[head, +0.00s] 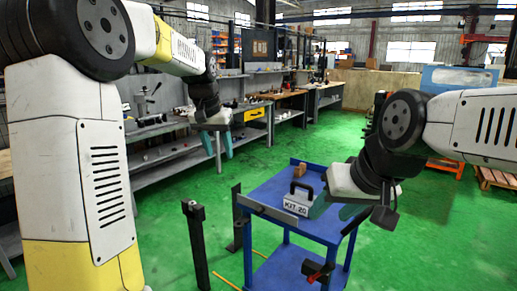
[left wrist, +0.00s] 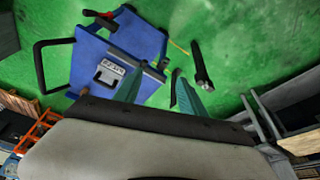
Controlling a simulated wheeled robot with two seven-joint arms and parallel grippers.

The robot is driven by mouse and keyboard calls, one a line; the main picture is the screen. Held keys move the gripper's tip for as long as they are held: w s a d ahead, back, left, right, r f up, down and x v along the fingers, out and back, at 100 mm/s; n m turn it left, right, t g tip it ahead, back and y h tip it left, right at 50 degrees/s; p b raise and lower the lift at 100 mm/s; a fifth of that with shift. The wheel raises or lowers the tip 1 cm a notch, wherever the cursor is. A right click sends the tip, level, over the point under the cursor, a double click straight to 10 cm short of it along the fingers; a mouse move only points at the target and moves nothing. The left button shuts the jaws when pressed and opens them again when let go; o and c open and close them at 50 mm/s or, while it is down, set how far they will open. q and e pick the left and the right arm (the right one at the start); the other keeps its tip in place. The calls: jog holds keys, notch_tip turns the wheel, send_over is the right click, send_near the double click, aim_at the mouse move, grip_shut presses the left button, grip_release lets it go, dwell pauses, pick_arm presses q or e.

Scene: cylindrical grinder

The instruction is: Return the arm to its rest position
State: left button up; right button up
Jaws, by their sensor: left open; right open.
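My left gripper (head: 223,158) hangs open and empty in mid-air, left of the blue cart in the head view. Its two teal fingers also show apart, with nothing between them, in the left wrist view (left wrist: 155,88). My right gripper (head: 332,211) is open over the right part of the cart, close beside a grey case (head: 301,189) labelled KIT-20. I cannot tell whether it touches the case. The case stands on the blue cart (head: 268,193) and also shows in the left wrist view (left wrist: 104,76).
A brown block (head: 300,170) lies at the cart's back. Dark posts (head: 195,240) stand left of the cart. Workbenches (head: 160,157) line the left side, and a blue machine (head: 455,78) stands at the back right.

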pick_arm(q)
jog(key=s+a+f+n+t, duration=0.1)
jog(key=s, duration=1.2)
jog(key=s+a+f+n+t+h, duration=0.1)
jog(key=s, duration=1.3)
jog(key=shift+s+a+t, duration=0.2)
jog(key=shift+s+t, duration=0.1)
jog(key=shift+t, duration=0.1)
